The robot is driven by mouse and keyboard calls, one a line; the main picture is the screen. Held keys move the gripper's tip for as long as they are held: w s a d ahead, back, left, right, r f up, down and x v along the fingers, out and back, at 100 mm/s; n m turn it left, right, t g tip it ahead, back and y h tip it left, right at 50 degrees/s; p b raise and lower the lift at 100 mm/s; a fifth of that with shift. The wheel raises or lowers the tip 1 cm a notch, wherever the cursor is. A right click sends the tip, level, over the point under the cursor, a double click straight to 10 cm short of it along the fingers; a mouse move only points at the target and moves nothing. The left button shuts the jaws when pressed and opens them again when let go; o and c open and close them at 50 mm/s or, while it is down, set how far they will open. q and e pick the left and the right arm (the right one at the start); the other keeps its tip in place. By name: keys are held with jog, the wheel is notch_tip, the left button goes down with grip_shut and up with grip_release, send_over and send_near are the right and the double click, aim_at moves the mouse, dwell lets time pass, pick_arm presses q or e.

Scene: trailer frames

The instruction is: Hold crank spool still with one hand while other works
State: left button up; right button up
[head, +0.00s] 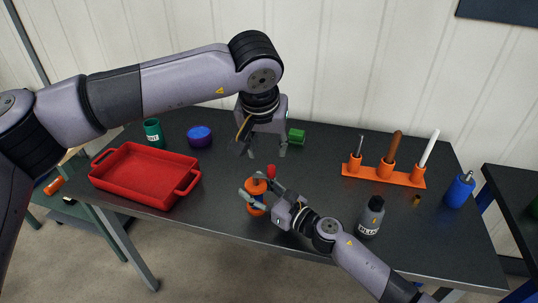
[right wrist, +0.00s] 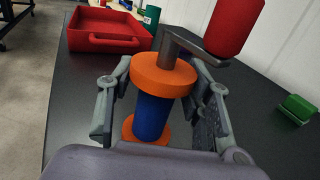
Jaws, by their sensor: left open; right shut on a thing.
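The crank spool (head: 256,186) stands upright near the front middle of the dark table, with orange flanges and a blue core. In the right wrist view the spool (right wrist: 153,115) has a grey crank arm on top with a red knob (right wrist: 234,25). My right gripper (head: 259,194) is shut on the spool, its fingers on either side of it. My left gripper (head: 262,150) is open and empty, pointing down behind the spool, apart from it. The left gripper is not seen in the right wrist view.
A red tray (head: 145,178) lies at left, with a green cup (head: 153,132) and a blue-purple round container (head: 199,136) behind. A green block (head: 296,136) is behind the left gripper. An orange tool rack (head: 383,175), dark bottle (head: 371,217) and blue bottle (head: 459,190) stand right.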

pick_arm(q)
jog(key=shift+s+a+r, duration=0.1)
jog(key=shift+s+r, duration=0.15)
jog(key=shift+r, duration=0.25)
pick_arm(e)
jog(key=o, duration=1.4)
jog(key=shift+c, duration=0.2)
jog(key=shift+d, duration=0.1)
